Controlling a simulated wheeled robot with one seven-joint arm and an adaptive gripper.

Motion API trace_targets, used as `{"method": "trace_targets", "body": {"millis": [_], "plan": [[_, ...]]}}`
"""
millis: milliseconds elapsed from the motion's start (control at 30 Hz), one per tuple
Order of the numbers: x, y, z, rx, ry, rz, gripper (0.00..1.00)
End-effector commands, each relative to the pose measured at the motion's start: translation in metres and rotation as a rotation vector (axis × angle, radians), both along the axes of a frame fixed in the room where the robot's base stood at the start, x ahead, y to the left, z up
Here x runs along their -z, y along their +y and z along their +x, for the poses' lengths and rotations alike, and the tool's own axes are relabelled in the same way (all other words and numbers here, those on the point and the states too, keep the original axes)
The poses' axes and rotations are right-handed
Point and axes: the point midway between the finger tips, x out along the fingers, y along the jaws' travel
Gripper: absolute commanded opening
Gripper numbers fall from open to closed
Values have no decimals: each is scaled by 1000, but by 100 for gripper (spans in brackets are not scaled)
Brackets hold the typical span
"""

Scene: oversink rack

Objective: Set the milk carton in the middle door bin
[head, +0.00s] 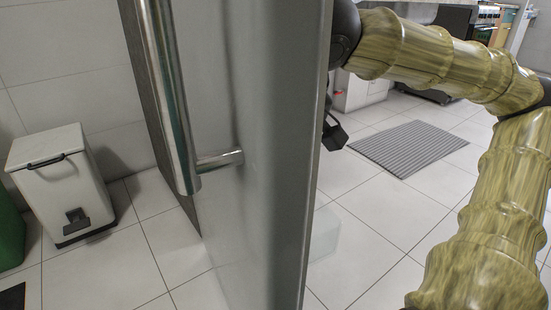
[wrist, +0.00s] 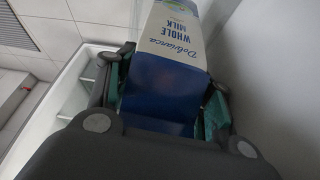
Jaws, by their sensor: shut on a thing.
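The milk carton (wrist: 172,62), blue and white with "WHOLE MILK" lettering, shows in the wrist view. My gripper (wrist: 163,92) is shut on it, with one finger on each side. The carton's far top end is cut off by the frame edge. In the head view the grey fridge door (head: 262,150) stands open, seen nearly edge-on, and hides the carton and most of my gripper. A clear bin (head: 325,232) shows low behind the door's edge. I cannot tell which bin is the middle one.
The door's metal handle (head: 170,100) faces the left. A white pedal bin (head: 62,185) stands at the left wall. A grey striped mat (head: 408,147) lies on the tiled floor. In the wrist view, a white compartmented piece (wrist: 72,98) lies left of my gripper and a pale surface (wrist: 275,85) right.

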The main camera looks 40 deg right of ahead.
Motion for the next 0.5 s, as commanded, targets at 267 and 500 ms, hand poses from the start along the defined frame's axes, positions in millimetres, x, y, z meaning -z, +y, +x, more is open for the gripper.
{"method": "trace_targets", "body": {"millis": [267, 500], "plan": [[8, -3, -3, 9, -3, 0, 9], [8, -4, -3, 11, -2, 0, 9]]}}
